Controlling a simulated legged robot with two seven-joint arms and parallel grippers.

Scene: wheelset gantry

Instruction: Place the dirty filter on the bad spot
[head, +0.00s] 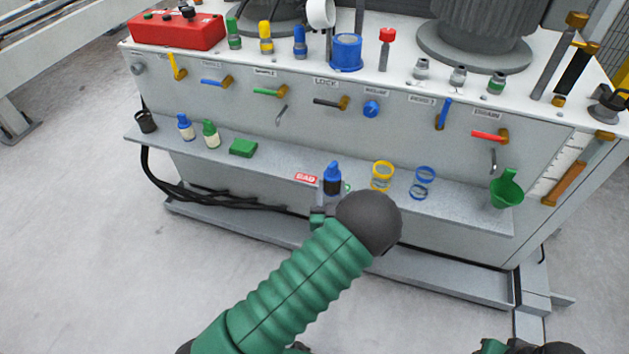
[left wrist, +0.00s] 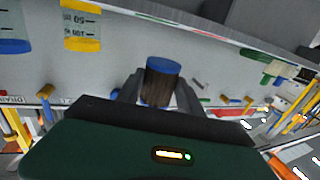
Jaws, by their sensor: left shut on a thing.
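The dirty filter (head: 332,184) has a dark, brownish body and a blue top. It stands upright at the shelf, just right of the red BAD label (head: 306,178), which marks the bad spot. My left gripper (head: 326,205) is shut on the filter from the front, with my dark wrist partly hiding it. In the left wrist view, the filter (left wrist: 161,84) sits between the two grey fingers (left wrist: 161,96), its blue end showing. Whether its lower end touches the shelf is hidden. Only a part of my right arm shows at the bottom right edge.
The shelf (head: 270,168) also holds a green block (head: 243,147), two small bottles (head: 198,130), a yellow-ringed cylinder (head: 382,175), a blue-ringed cylinder (head: 422,182) and a green funnel (head: 507,189). Levers and valves stick out of the panel (head: 300,110) above.

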